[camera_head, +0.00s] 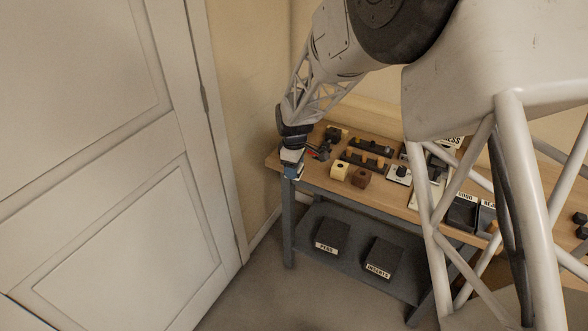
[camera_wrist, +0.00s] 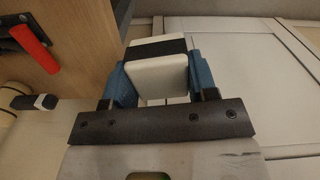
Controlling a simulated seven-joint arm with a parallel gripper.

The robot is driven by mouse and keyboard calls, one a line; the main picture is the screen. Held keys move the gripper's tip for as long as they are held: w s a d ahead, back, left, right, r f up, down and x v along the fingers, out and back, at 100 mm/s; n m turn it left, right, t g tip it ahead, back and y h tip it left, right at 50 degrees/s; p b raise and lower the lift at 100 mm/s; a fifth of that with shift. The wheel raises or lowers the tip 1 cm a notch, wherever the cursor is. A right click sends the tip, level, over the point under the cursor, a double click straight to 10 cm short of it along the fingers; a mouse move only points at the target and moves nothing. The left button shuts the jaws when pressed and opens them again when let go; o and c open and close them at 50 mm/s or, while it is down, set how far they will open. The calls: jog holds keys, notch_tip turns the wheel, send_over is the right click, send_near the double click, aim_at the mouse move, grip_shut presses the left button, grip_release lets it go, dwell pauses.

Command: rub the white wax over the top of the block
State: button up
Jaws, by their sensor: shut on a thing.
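My gripper (camera_wrist: 158,82), with blue fingers, is shut on a white block-shaped piece with a black band (camera_wrist: 156,77), which looks like the white wax. In the head view my gripper (camera_head: 292,170) is at the left front corner of the bench, and the held piece is hardly visible there. A cream block (camera_head: 340,171) and a brown block (camera_head: 361,178) stand side by side on the bench, right of my gripper and apart from it. I cannot tell which block the task means.
A red-handled lever (camera_wrist: 35,48) stands on the wooden bench top (camera_wrist: 82,45), close to my gripper. Black holders (camera_head: 367,158) and labelled bins (camera_head: 462,212) fill the bench further right. Dark bins (camera_head: 332,235) sit on the lower shelf. A white door (camera_head: 110,180) is at left.

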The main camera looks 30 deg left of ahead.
jog(key=w+r, duration=0.3)
jog(key=w, duration=1.3)
jog(key=w+d+r, duration=0.1)
jog(key=w+r, duration=0.3)
jog(key=w, duration=1.3)
jog(key=shift+w+d+r, duration=0.15)
jog(key=shift+d+r, duration=0.05)
jog(key=shift+f, duration=0.15)
